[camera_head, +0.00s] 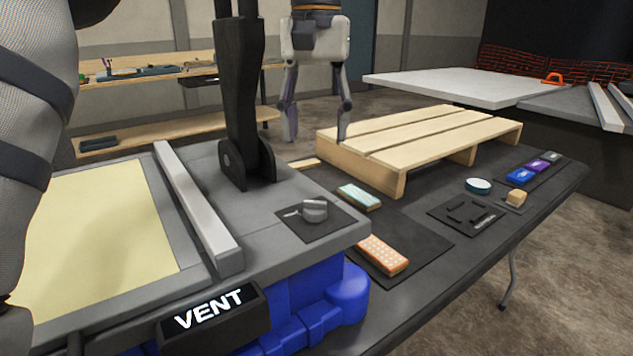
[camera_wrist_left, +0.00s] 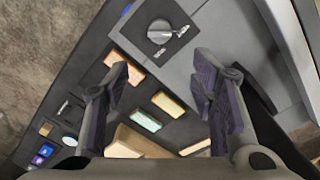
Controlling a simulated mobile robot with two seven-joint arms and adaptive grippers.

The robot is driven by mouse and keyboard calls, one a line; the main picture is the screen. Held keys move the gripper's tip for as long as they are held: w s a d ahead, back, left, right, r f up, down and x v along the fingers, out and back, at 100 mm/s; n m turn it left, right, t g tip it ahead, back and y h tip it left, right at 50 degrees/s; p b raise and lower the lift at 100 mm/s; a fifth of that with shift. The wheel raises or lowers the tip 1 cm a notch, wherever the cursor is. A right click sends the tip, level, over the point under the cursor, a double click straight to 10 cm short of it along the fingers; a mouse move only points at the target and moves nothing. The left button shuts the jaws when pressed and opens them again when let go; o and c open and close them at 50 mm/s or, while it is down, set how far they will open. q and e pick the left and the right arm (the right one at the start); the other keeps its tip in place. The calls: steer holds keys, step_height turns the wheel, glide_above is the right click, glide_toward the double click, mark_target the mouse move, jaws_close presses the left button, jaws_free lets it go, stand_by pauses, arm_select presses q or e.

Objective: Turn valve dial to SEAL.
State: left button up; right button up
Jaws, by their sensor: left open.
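The valve dial (camera_head: 315,211) is a small grey knob on a dark square plate at the console's right corner. It shows in the left wrist view (camera_wrist_left: 160,34) as a round disc with a pale bar across it. The sign (camera_head: 210,308) on the console front reads VENT in white. My left gripper (camera_head: 316,130) hangs with fingers apart, pointing down, beyond the dial in the head view and clear of it. In the left wrist view its open fingers (camera_wrist_left: 160,88) have nothing between them, and the dial lies past their tips. My right gripper is not in view.
A black upright lever (camera_head: 240,90) stands on the console behind the dial. A wooden pallet (camera_head: 425,135) lies to the right. An orange block (camera_head: 382,255) and a teal-topped block (camera_head: 359,197) lie on the dark table near the console. A light bar (camera_head: 195,205) crosses the console top.

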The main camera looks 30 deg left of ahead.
mark_target(315, 201)
arm_select(q)
steer(key=f, duration=0.7)
steer(key=s+f, duration=0.1)
steer(key=f, duration=0.3)
steer(key=shift+d+f, duration=0.25)
steer(key=shift+f, duration=0.1)
steer(key=c, duration=1.2)
